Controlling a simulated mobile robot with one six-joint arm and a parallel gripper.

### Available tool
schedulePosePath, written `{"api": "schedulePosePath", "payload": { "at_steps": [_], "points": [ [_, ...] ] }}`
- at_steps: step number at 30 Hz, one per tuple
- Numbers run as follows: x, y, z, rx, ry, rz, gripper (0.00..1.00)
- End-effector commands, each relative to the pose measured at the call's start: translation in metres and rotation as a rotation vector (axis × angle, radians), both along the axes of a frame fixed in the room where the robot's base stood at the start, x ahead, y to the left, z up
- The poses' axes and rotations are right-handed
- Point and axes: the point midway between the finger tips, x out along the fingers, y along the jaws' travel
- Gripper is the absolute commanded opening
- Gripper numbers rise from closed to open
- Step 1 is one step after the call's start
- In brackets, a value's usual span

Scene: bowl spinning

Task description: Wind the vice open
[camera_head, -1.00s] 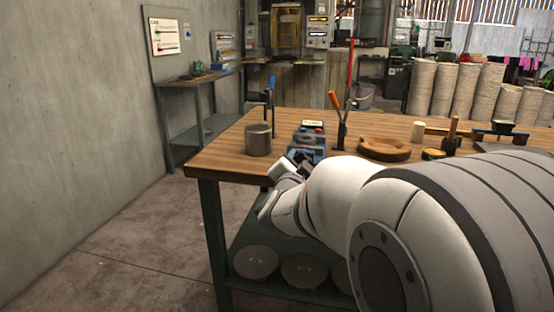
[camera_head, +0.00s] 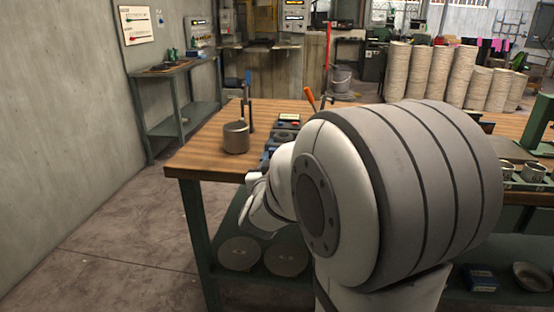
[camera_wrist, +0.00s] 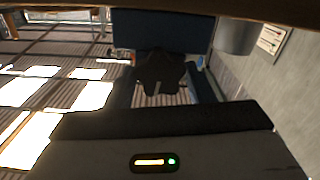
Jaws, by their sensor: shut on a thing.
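The vice (camera_head: 270,157) is a blue and dark block at the near edge of the wooden bench, partly hidden by my arm. In the wrist view its blue body (camera_wrist: 165,32) fills the top middle. A dark lobed knob (camera_wrist: 160,70) stands out from the vice towards my gripper. My gripper (camera_wrist: 165,88) is shut on this knob, with a finger at either side. In the head view my gripper (camera_head: 256,181) is at the vice's near end, small and mostly hidden by my wrist. The vice's jaw gap cannot be made out.
A grey metal pot (camera_head: 236,138) stands left of the vice; it also shows in the wrist view (camera_wrist: 237,36). An orange-handled tool (camera_head: 310,98) stands behind. Round discs (camera_head: 240,253) lie on the lower shelf. Open floor (camera_head: 130,255) lies left of the bench.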

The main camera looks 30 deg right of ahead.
Motion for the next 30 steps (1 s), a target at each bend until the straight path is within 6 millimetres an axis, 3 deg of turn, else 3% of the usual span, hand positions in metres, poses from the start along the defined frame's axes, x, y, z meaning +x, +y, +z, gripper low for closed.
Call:
{"api": "schedulePosePath", "payload": {
  "at_steps": [10, 26, 27, 30],
  "points": [
    [-0.0003, 0.0001, -0.0005, -0.115, 0.08, 0.0, 0.26],
    [-0.0002, 0.0002, -0.0013, -0.136, 0.095, 0.001, 0.26],
    [-0.0002, 0.0002, -0.0013, -0.136, 0.095, 0.001, 0.49],
    [-0.0002, 0.0002, -0.0012, -0.136, 0.095, 0.001, 0.57]
  ]
}}
